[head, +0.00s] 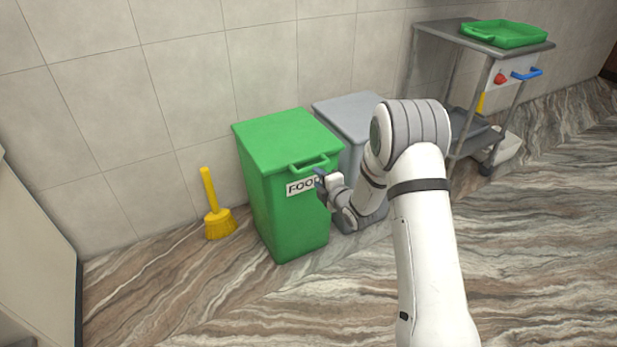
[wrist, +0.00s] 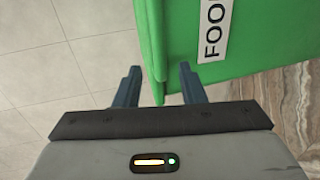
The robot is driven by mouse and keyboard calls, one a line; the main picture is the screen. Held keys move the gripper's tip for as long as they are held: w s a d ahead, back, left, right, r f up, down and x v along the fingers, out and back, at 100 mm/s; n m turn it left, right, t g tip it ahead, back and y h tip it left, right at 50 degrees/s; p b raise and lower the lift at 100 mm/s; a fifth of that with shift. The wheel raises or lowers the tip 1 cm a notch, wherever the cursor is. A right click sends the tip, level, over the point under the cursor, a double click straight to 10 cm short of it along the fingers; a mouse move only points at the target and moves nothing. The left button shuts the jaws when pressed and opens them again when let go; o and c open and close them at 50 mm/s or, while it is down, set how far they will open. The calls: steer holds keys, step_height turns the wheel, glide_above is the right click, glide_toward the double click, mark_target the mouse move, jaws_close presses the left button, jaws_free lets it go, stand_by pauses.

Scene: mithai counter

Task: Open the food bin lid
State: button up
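The green food bin (head: 290,215) stands against the wall with its lid (head: 283,138) down. A green handle (head: 310,166) sticks out from the lid's front edge, above a white label reading FOOD. My gripper (head: 321,180) is at the bin's front, just below the handle's right end and partly over the label. In the wrist view, the two fingers of my gripper (wrist: 160,84) are apart. A narrow green strip (wrist: 151,45) reaches between them, with a gap to the left finger; I cannot tell whether it is the handle or the lid's rim.
A grey bin (head: 350,112) stands right of the green one, partly behind my arm. A yellow brush (head: 218,222) is on the left. A metal trolley (head: 440,32) with a green tray (head: 503,34) stands at the right. The marble floor in front is clear.

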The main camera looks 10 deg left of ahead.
mark_target(309, 171)
steer(key=b+x, duration=0.1)
steer(key=x, duration=0.6)
steer(key=shift+w+a, duration=0.15)
steer(key=shift+c, duration=0.5)
jaws_close()
